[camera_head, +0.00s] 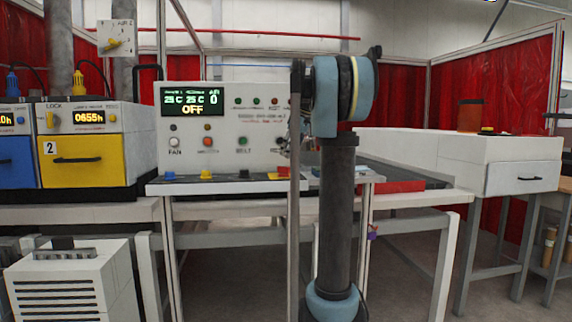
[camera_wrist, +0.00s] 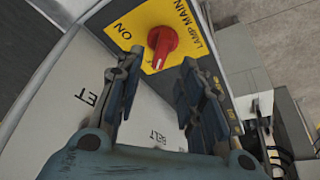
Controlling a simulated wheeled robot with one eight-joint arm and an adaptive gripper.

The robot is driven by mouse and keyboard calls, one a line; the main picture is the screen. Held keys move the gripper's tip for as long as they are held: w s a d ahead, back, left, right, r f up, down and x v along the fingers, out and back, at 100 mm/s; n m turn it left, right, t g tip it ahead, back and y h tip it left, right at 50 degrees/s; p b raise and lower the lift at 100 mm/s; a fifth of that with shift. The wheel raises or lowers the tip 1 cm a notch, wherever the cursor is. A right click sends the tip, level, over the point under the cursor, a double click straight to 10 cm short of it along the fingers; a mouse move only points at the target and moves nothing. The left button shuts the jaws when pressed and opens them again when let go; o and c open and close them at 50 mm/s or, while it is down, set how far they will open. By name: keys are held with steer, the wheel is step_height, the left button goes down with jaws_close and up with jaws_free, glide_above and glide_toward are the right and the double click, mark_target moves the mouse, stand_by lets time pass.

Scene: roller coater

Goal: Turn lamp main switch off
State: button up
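The lamp main switch is a red rotary knob (camera_wrist: 163,43) on a yellow plate (camera_wrist: 130,28) marked "LAMP MAIN" and "ON", in the upper middle of the wrist view. My gripper (camera_wrist: 158,67) is open, with one blue-grey finger on each side and a clear gap between them. The knob appears just beyond the fingertips, roughly in line with the gap, and nothing is gripped. I cannot tell whether a fingertip touches the plate. In the head view my arm hides the switch and most of the gripper.
The grey control panel (camera_head: 224,130) has a display (camera_head: 186,99) reading "OFF" and several small buttons. Left of it stand a yellow-fronted unit (camera_head: 82,160) and a blue-fronted one (camera_head: 17,162). A white drawer cabinet (camera_head: 480,160) is at the right. Floor is open between table legs.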

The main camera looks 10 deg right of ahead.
steer(key=shift+v, duration=2.3)
steer(key=s+a+f+m+h, duration=0.1)
steer(key=s+a+f+m, duration=0.1)
steer(key=s+f, duration=0.8)
steer(key=s+a+f+m+h, duration=0.1)
steer(key=s+a+f+m, duration=0.1)
steer(key=s+f, duration=0.75)
steer(key=s+f+m+h, duration=0.1)
steer(key=s+f+m, duration=0.4)
steer(key=s+f, duration=1.6)
steer(key=shift+s+d+f+g, duration=0.4)
steer(key=shift+f, duration=0.4)
